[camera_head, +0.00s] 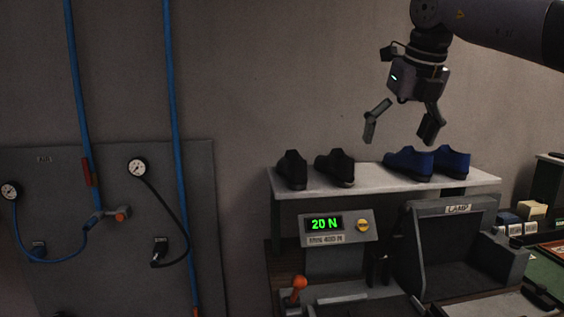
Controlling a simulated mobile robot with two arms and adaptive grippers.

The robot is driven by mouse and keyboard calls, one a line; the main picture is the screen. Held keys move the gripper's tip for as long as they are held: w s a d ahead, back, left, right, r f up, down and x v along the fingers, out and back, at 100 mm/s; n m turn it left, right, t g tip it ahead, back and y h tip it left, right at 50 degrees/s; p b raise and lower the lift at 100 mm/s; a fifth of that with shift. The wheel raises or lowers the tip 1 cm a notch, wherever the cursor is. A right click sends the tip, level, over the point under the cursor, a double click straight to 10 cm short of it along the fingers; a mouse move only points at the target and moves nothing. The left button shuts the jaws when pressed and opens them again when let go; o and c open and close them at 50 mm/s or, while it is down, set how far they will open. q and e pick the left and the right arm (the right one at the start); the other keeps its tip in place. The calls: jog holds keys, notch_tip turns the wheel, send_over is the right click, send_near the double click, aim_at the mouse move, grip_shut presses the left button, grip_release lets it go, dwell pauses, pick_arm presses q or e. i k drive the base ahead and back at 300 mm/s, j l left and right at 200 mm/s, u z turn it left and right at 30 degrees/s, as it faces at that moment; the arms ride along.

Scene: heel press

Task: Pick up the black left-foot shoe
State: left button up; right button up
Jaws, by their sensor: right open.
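Two black shoes stand side by side on the left part of a pale shelf (378,183): one at the far left (292,170) and one just right of it (336,168). I cannot tell for sure which of them is the left-foot one. Two blue shoes (409,162) stand close together on the right part of the shelf. My right gripper (400,140) is open and empty, pointing down above the blue shoes, to the right of the black pair and higher. My left gripper is not in view.
A grey wall panel (70,230) with gauges and blue hoses is at left. The air above the black shoes is clear.

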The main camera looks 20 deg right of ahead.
aim_at(291, 167)
jog(key=i, duration=1.3)
